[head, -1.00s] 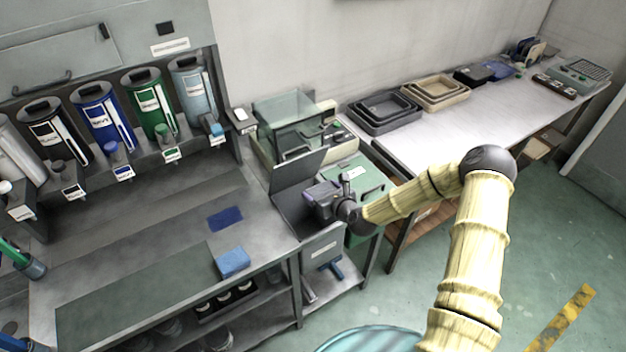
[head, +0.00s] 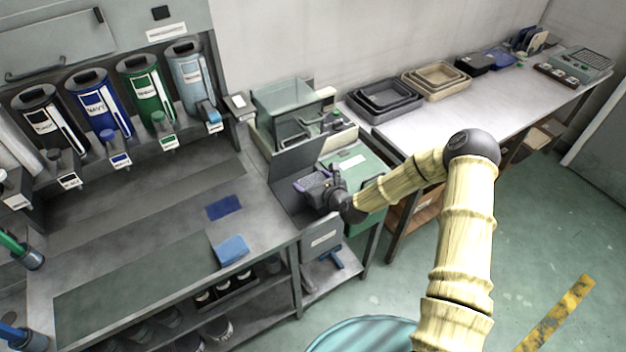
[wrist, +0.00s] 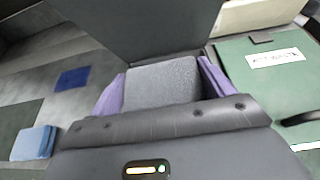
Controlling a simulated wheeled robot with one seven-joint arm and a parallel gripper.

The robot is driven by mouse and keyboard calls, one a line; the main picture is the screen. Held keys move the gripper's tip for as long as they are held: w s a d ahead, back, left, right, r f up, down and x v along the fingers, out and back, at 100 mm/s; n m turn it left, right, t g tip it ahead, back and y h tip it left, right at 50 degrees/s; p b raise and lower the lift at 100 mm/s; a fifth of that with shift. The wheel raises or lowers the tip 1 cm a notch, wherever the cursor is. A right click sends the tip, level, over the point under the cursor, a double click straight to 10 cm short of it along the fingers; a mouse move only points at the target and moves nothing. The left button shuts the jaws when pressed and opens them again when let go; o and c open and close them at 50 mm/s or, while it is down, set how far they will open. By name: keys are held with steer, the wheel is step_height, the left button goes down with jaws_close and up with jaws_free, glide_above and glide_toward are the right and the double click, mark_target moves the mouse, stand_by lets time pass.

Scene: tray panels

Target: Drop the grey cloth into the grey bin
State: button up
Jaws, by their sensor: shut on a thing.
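The grey cloth (wrist: 162,80) is a flat, speckled grey piece held between the purple fingers of my gripper (wrist: 160,92) in the wrist view. In the head view my gripper (head: 309,183) is over the open grey bin (head: 291,213), in front of its raised dark lid (head: 299,163). The lid also stands just beyond the cloth in the wrist view (wrist: 140,28). The inside of the bin is mostly hidden by my gripper, and I cannot tell how far the cloth is above it.
A green box (head: 352,163) stands right of the bin. A light blue folded cloth (head: 231,249) and a dark blue cloth (head: 224,207) lie on the bench to the left. A glass-sided machine (head: 288,108) is behind. Stacked trays (head: 384,100) sit on the right table.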

step_height(320, 180, down, 4)
steer(key=shift+r+b, duration=0.15)
steer(key=shift+b, duration=0.8)
steer(key=o, duration=0.9)
steer(key=shift+s, duration=0.1)
steer(key=b+v, duration=0.3)
steer(key=v, duration=1.4)
steer(key=shift+r, duration=0.1)
